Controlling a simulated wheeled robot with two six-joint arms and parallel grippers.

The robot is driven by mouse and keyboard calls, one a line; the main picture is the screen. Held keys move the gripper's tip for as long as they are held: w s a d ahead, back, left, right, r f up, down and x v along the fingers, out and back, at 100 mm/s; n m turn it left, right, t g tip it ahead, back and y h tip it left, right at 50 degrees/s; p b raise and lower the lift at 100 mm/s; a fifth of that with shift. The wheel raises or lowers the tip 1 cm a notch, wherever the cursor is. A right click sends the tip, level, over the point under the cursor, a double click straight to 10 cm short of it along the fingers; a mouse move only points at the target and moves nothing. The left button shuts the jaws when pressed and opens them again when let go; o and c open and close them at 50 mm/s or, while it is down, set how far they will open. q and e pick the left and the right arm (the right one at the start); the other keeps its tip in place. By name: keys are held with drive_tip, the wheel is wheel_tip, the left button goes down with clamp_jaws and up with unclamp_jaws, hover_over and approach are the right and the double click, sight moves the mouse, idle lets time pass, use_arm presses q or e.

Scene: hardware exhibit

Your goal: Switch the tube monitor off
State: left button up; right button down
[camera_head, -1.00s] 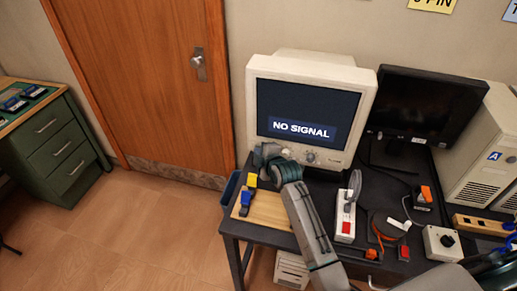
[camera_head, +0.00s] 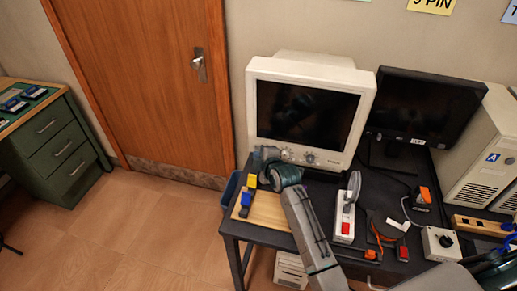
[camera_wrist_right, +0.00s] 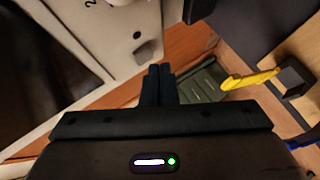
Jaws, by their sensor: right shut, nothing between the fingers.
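The tube monitor (camera_head: 305,63) is a beige CRT on the dark table, and its screen (camera_head: 303,112) is black. Knobs sit along its lower bezel, with one (camera_head: 311,158) showing right of my arm. My right gripper (camera_head: 264,158) is at the bezel's lower left and partly covers it. In the right wrist view the gripper (camera_wrist_right: 159,72) is shut and empty, its fingertips close to the bezel (camera_wrist_right: 125,45) and a grey oval button (camera_wrist_right: 146,52). I cannot tell whether they touch. My left gripper is not in view.
A wooden board (camera_head: 268,212) with yellow and blue connectors lies in front of the monitor. A white power strip (camera_head: 345,222) with a red switch stands to its right. A black flat monitor (camera_head: 428,100) and a beige computer tower (camera_head: 485,150) stand further right.

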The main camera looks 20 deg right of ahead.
drive_tip(key=shift+s+a+r+p, duration=0.1)
drive_tip(key=shift+s+a+p, duration=0.65)
drive_tip(key=shift+s, duration=0.35)
drive_tip(key=shift+s+a+r+p, duration=0.1)
drive_tip(key=shift+s+a+p, duration=0.65)
drive_tip(key=shift+s, duration=0.35)
drive_tip(key=shift+s+a+f, duration=0.15)
drive_tip(key=shift+s+a, duration=0.1)
drive_tip(key=shift+s, duration=0.1)
